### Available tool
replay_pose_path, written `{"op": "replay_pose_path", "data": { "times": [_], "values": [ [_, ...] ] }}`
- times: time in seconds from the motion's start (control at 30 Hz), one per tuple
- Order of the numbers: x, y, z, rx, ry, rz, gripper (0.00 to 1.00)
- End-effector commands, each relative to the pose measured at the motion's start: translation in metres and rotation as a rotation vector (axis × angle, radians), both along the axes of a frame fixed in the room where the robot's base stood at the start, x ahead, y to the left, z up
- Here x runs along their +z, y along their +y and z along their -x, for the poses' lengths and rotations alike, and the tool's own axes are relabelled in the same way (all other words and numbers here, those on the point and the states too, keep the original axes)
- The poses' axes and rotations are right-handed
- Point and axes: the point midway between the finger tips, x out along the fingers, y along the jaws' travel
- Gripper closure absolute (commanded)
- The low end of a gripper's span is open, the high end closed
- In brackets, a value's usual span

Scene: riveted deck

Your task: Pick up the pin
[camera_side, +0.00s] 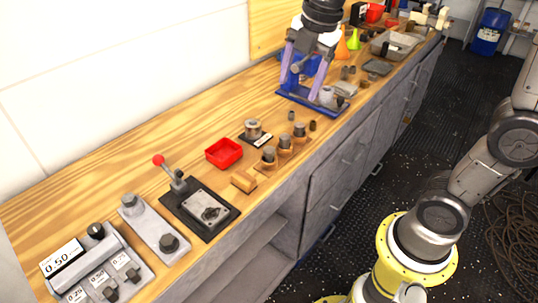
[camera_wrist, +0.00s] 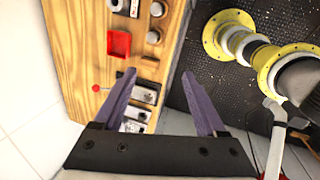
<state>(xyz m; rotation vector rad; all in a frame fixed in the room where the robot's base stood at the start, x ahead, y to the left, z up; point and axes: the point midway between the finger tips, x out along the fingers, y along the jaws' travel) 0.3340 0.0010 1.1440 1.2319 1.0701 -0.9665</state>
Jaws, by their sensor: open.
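My gripper (camera_side: 302,84) hangs above the far half of the wooden bench in the side view, its two purple fingers spread apart with nothing seen between them. The same open fingers show in the wrist view (camera_wrist: 159,76). No part is clearly marked as the pin. Two small dark grey cylinders, one (camera_side: 291,115) and another (camera_side: 312,125), stand on the bench just in front of and below my gripper; either may be the pin. Short metal cylinders (camera_side: 284,142) also sit in wooden blocks nearer the camera.
A blue stand (camera_side: 296,97) is behind and below my fingers. A red tray (camera_side: 223,152), a lever with a red knob (camera_side: 158,160) and a number-labelled block (camera_side: 88,264) lie nearer. Bins and cones crowd the far end. Bare wood lies left of the red tray.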

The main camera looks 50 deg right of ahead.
Motion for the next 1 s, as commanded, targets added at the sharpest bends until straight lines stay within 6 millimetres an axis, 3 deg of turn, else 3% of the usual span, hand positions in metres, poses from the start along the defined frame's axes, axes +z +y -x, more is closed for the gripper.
{"op": "replay_pose_path", "data": {
  "times": [0.1,0.3,1.0],
  "values": [
    [-0.026,0.001,-0.041,0.129,0.086,0.026,0.26],
    [-0.071,0.002,-0.078,0.162,0.187,0.025,0.26],
    [-0.175,0.002,-0.08,0.16,0.241,0.021,0.26]
  ]
}}
